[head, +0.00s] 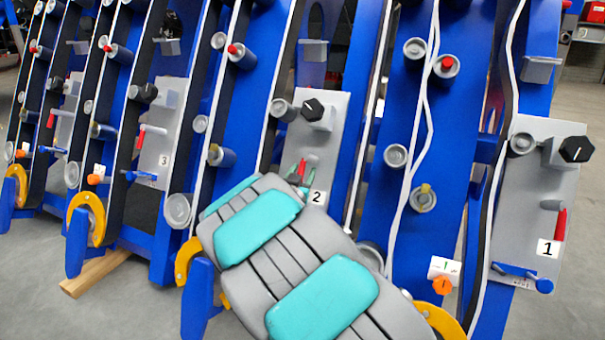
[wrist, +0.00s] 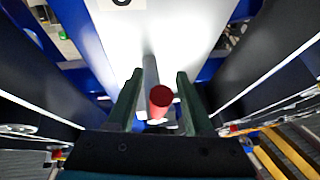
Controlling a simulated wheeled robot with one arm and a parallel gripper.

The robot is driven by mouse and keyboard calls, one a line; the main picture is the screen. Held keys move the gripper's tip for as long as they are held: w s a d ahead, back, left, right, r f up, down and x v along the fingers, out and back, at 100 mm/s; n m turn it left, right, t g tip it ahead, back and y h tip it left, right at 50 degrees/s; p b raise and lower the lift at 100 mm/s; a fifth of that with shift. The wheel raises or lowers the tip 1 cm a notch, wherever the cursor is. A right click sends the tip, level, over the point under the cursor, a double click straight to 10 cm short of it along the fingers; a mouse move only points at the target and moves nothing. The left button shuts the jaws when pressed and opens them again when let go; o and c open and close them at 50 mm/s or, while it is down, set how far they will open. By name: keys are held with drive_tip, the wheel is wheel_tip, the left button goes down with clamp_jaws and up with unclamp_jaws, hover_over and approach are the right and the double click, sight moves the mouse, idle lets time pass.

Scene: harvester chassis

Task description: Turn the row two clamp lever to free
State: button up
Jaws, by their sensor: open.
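The row two panel (head: 325,140) is a grey plate marked "2" with a black knob at its top. A red-ended lever (head: 310,161) shows on its lower part, partly hidden behind my arm. In the wrist view the lever's round red end (wrist: 160,99) faces the camera, with a grey shaft behind it. My gripper (wrist: 159,74) is open, with one dark green finger on each side of the red end. Small gaps show between the fingers and the lever. My arm hides the lower end of the panel.
Panel one (head: 550,190) stands at right and panel three (head: 160,135) at left, each with a red lever and a blue part. Blue slanted beams, white cables and protruding rollers surround the panels. Yellow hooks (head: 88,215) stick out low down. Grey floor shows at lower left.

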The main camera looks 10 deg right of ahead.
clamp_jaws()
idle(0.5)
idle(1.0)
